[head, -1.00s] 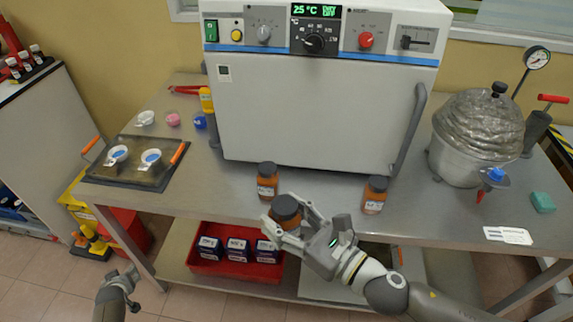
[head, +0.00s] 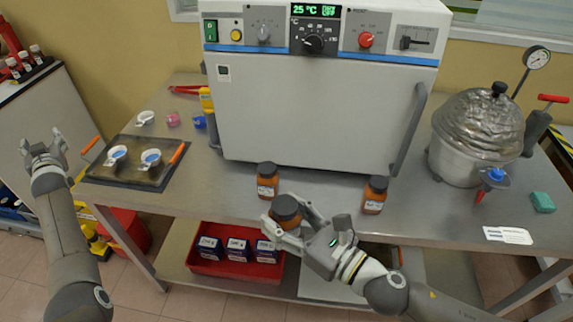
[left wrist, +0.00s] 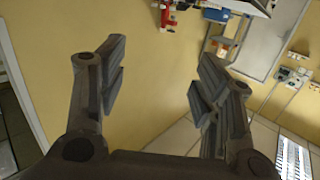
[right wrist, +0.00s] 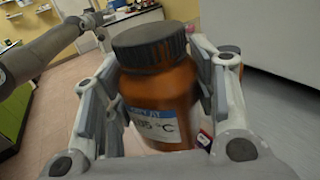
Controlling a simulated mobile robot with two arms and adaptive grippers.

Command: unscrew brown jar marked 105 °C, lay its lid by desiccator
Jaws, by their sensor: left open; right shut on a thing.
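My right gripper (head: 294,222) is shut on a brown jar (head: 286,208), held upright in front of the bench's front edge. In the right wrist view the jar (right wrist: 160,95) has its dark lid (right wrist: 148,42) on, and its label ends in "5 °C"; the rest is partly hidden. My left gripper (head: 42,150) is open and empty, raised at the far left; in the left wrist view its fingers (left wrist: 150,85) are wide apart with wall behind. The desiccator (head: 480,135), a steel pot with a foil-like dome, stands at the bench's right.
Two more brown jars, one left (head: 267,180) and one right (head: 375,194), stand at the bench's front before the oven (head: 320,110). A dark tray (head: 110,172) with two cups lies left. A green block (head: 542,202) and white card (head: 507,235) lie near the desiccator.

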